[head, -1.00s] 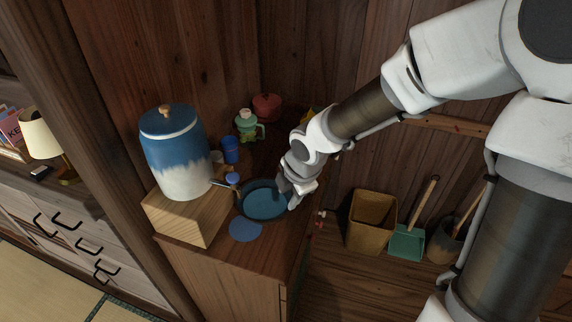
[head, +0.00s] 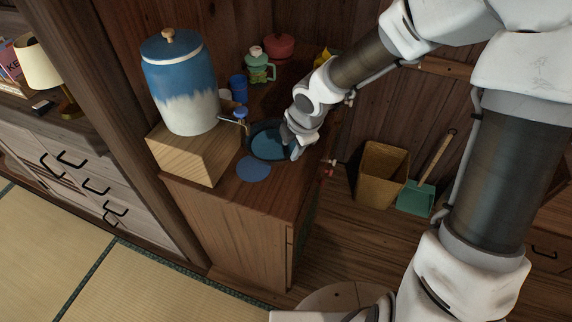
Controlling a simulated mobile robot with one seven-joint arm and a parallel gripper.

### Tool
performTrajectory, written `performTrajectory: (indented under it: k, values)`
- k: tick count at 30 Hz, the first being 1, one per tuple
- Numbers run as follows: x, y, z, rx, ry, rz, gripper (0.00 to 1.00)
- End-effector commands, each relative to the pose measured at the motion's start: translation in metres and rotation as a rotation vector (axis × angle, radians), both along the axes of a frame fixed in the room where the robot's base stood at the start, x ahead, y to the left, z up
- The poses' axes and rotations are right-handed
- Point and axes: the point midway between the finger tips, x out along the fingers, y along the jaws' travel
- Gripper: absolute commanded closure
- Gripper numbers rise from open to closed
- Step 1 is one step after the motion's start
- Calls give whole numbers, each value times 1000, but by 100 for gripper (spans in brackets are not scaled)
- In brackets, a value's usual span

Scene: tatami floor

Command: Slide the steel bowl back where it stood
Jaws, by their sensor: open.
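The steel bowl (head: 264,143), dark-rimmed with a bluish inside, stands on the wooden cabinet top (head: 223,197), right of a blue-and-white lidded dispenser (head: 182,92). The dispenser's tap (head: 240,116) is just above and left of the bowl's rim. A flat blue disc (head: 254,169) lies on the cabinet top in front of the bowl. My gripper (head: 293,150) is open at the bowl's right side and hides part of its right rim. I cannot tell whether a finger touches the bowl.
The dispenser stands on a wooden block (head: 192,155). Behind are a blue cup (head: 239,88), a green pot (head: 259,68) and a red pot (head: 279,46). A bin (head: 382,172) and a green dustpan (head: 416,198) are on the right. The cabinet's front edge is near the disc.

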Motion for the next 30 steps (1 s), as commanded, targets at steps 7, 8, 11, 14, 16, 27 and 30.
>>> performTrajectory:
  k: [7, 8, 11, 14, 16, 27, 30]
  values:
    - [15, 9, -51, -1, 2, 2, 59]
    - [16, 10, -56, -1, 1, 3, 59]
    - [21, 12, -68, 1, 0, 1, 59]
    - [24, 14, -77, 0, 1, 2, 59]
    - [26, 15, -81, -1, 1, 1, 59]
    - [28, 15, -83, -1, 0, 0, 59]
    - [28, 15, -83, -1, 0, 0, 73]
